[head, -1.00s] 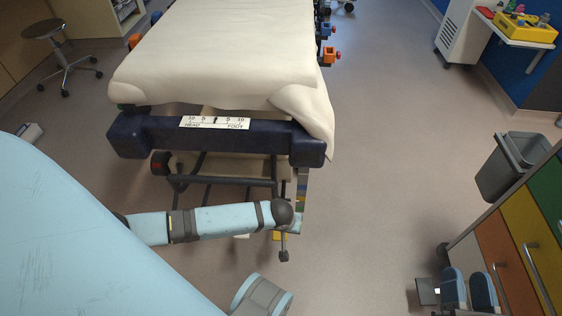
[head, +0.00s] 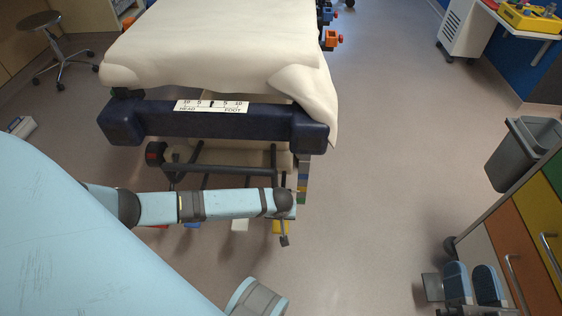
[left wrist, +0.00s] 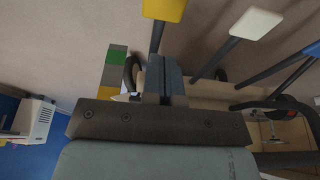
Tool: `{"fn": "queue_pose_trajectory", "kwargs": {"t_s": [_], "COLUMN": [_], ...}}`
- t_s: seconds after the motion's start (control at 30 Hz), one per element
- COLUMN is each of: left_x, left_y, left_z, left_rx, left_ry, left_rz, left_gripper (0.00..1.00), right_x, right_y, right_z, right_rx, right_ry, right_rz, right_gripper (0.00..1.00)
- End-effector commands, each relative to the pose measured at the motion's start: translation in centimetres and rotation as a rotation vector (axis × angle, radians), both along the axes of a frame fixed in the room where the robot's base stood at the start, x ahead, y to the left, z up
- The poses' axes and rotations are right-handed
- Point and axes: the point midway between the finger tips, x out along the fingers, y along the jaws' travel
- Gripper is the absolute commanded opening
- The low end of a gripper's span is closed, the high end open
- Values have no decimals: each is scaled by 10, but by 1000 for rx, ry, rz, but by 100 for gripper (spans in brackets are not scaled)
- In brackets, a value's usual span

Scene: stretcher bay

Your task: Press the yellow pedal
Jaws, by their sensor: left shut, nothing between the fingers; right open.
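The yellow pedal (head: 280,227) is low at the near end of the stretcher, partly hidden by my left wrist in the head view. In the left wrist view the yellow pedal (left wrist: 164,9) is at the top edge, on a dark bar, just beyond my left gripper (left wrist: 166,62). The left fingers are shut and empty, pointing towards it with a gap in the picture; I cannot tell the exact distance. My right gripper (head: 472,275) is open and empty at the lower right of the head view, away from the pedals.
A white pedal (left wrist: 255,22) and a blue pedal (left wrist: 313,48) sit beside the yellow one; a red pedal (head: 157,227) is farther left. The stretcher's blue end bar (head: 215,126) is above. A grey bin (head: 522,153) and coloured drawers (head: 525,238) stand right. Floor between is clear.

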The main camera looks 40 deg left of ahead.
Motion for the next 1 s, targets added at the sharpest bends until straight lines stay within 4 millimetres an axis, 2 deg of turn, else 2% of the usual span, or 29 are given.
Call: {"fn": "queue_pose_trajectory", "kwargs": {"t_s": [0.03,0.1,0.3,0.4,0.6,1.0], "left_x": [4,7,14,13,13,14], "left_y": [2,4,8,8,8,7], "left_z": [-18,-33,-69,-80,-90,-89], "left_rx": [0,1,0,1,0,-1], "left_ry": [-1,0,-1,-1,-1,-5], "left_rz": [1,0,1,0,0,1], "left_gripper": [0,0,0,0,0,0], "right_x": [1,1,1,2,5,5], "right_y": [1,2,4,4,2,2], "right_z": [-15,-28,-60,-67,-66,-62], "right_rx": [-12,-31,-83,-107,-133,-135], "right_ry": [22,56,148,160,130,125], "right_rz": [8,20,54,63,61,60], "right_gripper": [43,43,43,43,43,43]}}
